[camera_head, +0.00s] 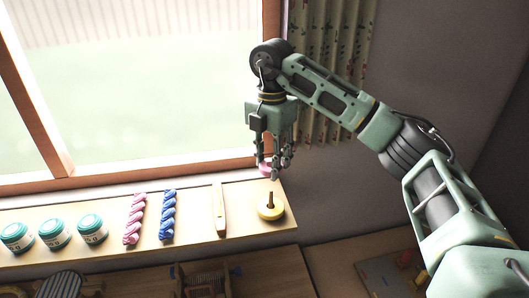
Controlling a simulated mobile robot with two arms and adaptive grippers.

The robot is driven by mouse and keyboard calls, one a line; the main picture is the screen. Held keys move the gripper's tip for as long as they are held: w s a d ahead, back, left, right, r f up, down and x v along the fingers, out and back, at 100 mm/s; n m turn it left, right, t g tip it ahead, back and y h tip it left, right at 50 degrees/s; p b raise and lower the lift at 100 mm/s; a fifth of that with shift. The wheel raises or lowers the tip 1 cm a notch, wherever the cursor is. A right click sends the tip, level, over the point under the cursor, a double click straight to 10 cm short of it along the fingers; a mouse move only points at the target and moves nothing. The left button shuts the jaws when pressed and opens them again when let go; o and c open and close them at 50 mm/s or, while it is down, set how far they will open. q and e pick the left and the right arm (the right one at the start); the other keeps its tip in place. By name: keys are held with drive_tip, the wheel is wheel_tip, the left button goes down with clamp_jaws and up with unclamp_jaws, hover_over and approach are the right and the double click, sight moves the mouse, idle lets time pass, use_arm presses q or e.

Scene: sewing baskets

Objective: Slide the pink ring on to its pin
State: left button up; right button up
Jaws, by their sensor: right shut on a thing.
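The pink ring (265,169) is held between the fingers of my right gripper (270,166), which points down. The gripper is shut on it, and its fingers hide part of the ring. Below and slightly right of it, a yellow disc-shaped base (270,212) with a short upright pin (271,199) stands at the right end of the wooden sill. The ring is above the pin in the picture; I cannot tell whether it is directly over it. My left gripper is not in view.
On the sill (195,230) lie a wooden stick (219,210), a blue skein (168,216) and a pink skein (134,218). Several teal-lidded jars (54,233) stand at the left. The window frame (130,176) rises behind, and a curtain (325,75) hangs by the arm.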

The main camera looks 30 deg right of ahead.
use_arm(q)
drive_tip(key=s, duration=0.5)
use_arm(e)
drive_tip(key=shift+s+f, duration=0.55)
drive_tip(key=shift+f, duration=0.25)
drive_tip(key=f, duration=0.2)
drive_tip(key=w+f+b, duration=0.1)
drive_tip(key=f, duration=0.1)
drive_tip(key=shift+s+f, duration=0.1)
drive_tip(key=shift+f+b, duration=0.1)
drive_tip(key=shift+b, duration=0.25)
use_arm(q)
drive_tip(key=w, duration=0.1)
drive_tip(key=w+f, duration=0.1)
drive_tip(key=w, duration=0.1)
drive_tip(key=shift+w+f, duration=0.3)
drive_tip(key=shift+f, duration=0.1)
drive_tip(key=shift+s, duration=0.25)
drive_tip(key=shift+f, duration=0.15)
use_arm(e)
drive_tip(key=shift+f, duration=0.15)
